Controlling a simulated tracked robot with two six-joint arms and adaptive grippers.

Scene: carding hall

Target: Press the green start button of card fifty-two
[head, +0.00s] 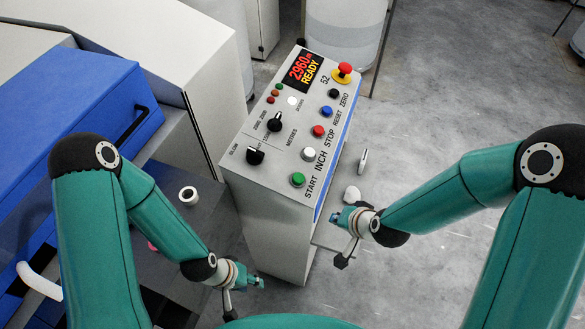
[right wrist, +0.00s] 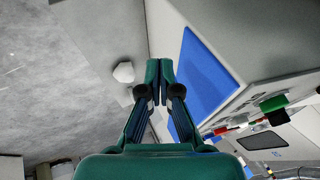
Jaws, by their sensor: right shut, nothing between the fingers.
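The control console of card fifty-two (head: 262,190) stands in the middle of the head view, marked 52. Its green start button (head: 298,180) is at the near right corner of the sloped panel, above the word START. In the right wrist view a green button (right wrist: 272,104) sticks up at the right and looks like the same one. My right gripper (head: 340,217) is shut and empty, to the right of the console and apart from the button. Its closed fingertips (right wrist: 159,72) show beside the blue side panel. My left gripper (head: 255,284) is low, near the console's front; its fingers are unclear.
Near the start button are a white INCH button (head: 309,154), a red STOP button (head: 319,131) and a black knob (head: 255,155). A red emergency mushroom (head: 344,69) sits at the far corner. The display (head: 304,71) reads READY. Blue machinery (head: 80,120) fills the left; open floor lies right.

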